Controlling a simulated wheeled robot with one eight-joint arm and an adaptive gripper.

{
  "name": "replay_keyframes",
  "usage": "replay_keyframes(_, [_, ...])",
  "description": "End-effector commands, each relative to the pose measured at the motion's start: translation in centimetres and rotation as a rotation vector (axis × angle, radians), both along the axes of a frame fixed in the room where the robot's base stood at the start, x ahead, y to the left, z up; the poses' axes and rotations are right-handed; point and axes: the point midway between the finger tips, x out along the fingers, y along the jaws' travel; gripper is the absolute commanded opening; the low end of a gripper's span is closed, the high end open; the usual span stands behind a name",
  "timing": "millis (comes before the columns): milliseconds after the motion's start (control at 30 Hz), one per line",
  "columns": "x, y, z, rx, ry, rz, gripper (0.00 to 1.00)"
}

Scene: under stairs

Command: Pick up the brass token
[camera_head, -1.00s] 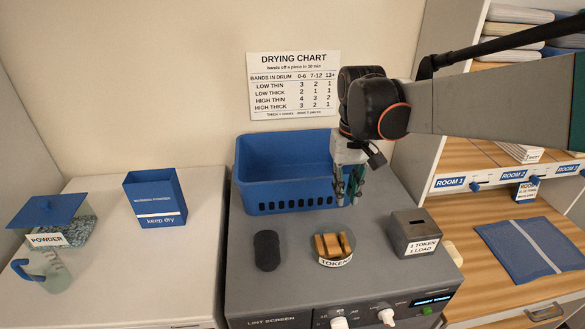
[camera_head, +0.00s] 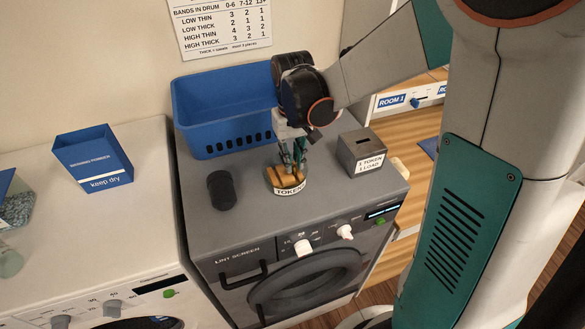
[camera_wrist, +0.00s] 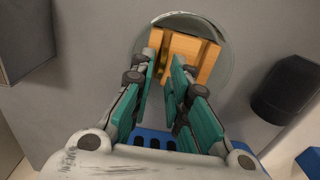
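The round dish labelled TOKENS (camera_head: 290,189) stands on top of the dark grey machine, with a slotted wooden holder (camera_head: 280,176) in it. In the wrist view the wooden holder (camera_wrist: 205,60) sits inside the round dish (camera_wrist: 222,77). A thin brass-coloured edge, which looks like the brass token (camera_wrist: 165,54), shows in a slot on the holder's left side. My gripper (camera_head: 292,168) is pointed down, low over the dish. In the wrist view my gripper (camera_wrist: 164,62) is open, its teal fingers apart around the token's edge. I cannot tell whether either finger touches it.
A grey slotted box labelled 1 TOKEN 1 LOAD (camera_head: 359,151) stands right of the dish. A dark cylinder (camera_head: 221,190) stands to the left. A blue basket (camera_head: 211,137) is behind. Machine knobs (camera_head: 303,247) are on the front panel.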

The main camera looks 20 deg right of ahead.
Motion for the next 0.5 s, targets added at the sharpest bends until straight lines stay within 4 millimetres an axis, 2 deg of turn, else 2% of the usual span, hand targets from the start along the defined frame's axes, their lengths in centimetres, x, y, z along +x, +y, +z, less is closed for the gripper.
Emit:
replay_keyframes(100, [-0.01,0.02,-0.92,0.000,0.000,0.000,0.16])
replay_keyframes(333, [-0.03,0.02,-1.03,0.000,0.000,0.000,0.16])
replay_keyframes(367, [-0.03,0.02,-1.03,0.000,0.000,0.000,0.14])
replay_keyframes(400, [-0.02,0.02,-1.02,0.000,0.000,0.000,0.04])
replay_keyframes(433, [-0.02,0.02,-1.02,0.000,0.000,0.000,0.00])
replay_keyframes(500, [-0.02,0.02,-1.01,0.000,0.000,0.000,0.00])
